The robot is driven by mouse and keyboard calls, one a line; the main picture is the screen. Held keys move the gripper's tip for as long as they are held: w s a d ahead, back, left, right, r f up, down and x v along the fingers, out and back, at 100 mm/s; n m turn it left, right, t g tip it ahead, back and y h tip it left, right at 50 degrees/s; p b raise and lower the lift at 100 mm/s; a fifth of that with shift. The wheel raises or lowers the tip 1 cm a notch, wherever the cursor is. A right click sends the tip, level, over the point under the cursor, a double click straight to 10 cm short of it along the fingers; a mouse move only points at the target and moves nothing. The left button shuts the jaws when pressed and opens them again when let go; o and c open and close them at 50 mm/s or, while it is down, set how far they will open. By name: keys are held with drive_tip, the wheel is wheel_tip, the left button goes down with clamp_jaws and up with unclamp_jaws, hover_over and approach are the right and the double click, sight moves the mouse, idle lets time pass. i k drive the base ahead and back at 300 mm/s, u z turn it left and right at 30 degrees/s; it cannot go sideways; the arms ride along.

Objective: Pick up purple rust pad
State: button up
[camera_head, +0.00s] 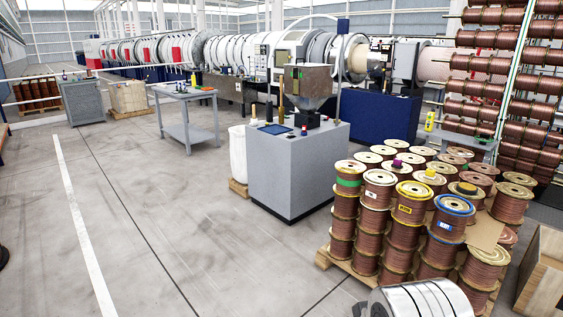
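A small purple piece (397,163), which may be the rust pad, lies on top of a copper wire spool in the back part of the stacked spools. It is too small to make out its shape. I cannot tell for certain which one is the rust pad. My gripper is not in view.
The stacked spools (405,215) stand on a wooden pallet (350,268). A grey work table (186,95) stands farther back.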

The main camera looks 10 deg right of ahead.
sight(396, 163)
drive_tip(key=u, duration=0.15)
drive_tip(key=i, duration=1.65)
drive_tip(key=z, duration=0.4)
drive_tip(key=i, duration=0.95)
drive_tip(key=z, duration=0.7)
drive_tip(key=i, duration=1.2)
drive_tip(key=z, duration=0.5)
